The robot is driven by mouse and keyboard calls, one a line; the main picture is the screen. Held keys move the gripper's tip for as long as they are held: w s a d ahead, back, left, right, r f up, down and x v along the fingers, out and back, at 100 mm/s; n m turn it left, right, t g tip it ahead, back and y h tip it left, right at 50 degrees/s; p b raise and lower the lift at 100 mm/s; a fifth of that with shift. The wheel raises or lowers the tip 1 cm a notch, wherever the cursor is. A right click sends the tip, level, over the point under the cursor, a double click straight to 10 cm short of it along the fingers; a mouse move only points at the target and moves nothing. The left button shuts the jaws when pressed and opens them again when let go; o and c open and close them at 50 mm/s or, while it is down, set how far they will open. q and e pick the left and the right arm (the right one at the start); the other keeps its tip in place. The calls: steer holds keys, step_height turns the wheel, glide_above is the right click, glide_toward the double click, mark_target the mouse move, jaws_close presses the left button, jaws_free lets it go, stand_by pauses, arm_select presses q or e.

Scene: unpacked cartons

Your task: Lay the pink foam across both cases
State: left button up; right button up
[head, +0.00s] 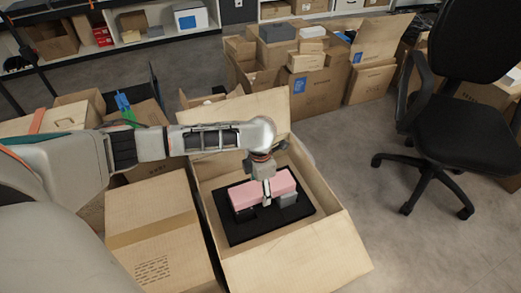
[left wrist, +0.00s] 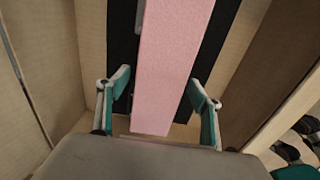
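The pink foam (head: 243,198) is a long block inside the open carton, above a black insert (head: 238,232). A grey case (head: 288,199) shows beneath its right part; a dark shape, perhaps the other case, shows below its left part. The foam appears to lie across them, though contact is hidden. My left gripper (head: 267,200) points down over the foam's middle. In the left wrist view its fingers (left wrist: 160,82) stand apart on either side of the foam (left wrist: 168,60), with a visible gap at the left finger. My right gripper is not in view.
The open carton (head: 300,258) has raised flaps around the insert. A closed carton (head: 150,215) stands to its left. More cartons (head: 318,85) stand behind, and an office chair (head: 455,130) is at the right. Grey floor is free between carton and chair.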

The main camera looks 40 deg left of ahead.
mark_target(260, 187)
arm_select(q)
steer(key=r, duration=0.1)
steer(key=r+p, duration=0.1)
steer(key=r, duration=0.3)
steer(key=shift+w+r+p, duration=0.15)
steer(key=shift+w+p, duration=0.15)
steer(key=shift+p, duration=0.1)
step_height(260, 187, up, 8)
steer(key=p, duration=0.3)
steer(key=shift+s+f, duration=0.2)
steer(key=shift+s, duration=0.15)
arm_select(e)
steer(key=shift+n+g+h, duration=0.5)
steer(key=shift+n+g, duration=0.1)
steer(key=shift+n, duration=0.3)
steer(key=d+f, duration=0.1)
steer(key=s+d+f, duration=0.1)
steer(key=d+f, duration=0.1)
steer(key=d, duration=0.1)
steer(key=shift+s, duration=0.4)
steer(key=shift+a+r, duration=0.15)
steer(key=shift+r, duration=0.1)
